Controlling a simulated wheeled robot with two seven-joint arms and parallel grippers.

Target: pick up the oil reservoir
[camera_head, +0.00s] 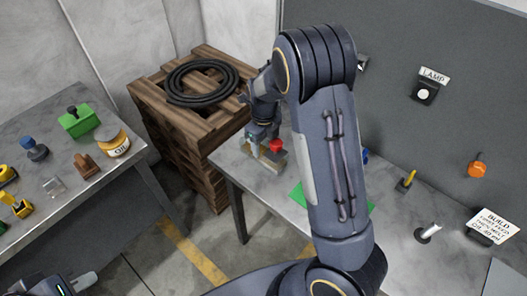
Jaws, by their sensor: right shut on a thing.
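The oil reservoir (113,143), a clear jar with an orange-yellow lid and a white OIL label, stands upright on the left table.
The left table (110,185) also holds a green block (78,121), a brown block (86,165), a blue-topped part (34,149) and yellow parts. Wooden pallets (150,105) with a coiled black hose (202,82) stand between the tables. My right arm hides much of the right workbench (400,255).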

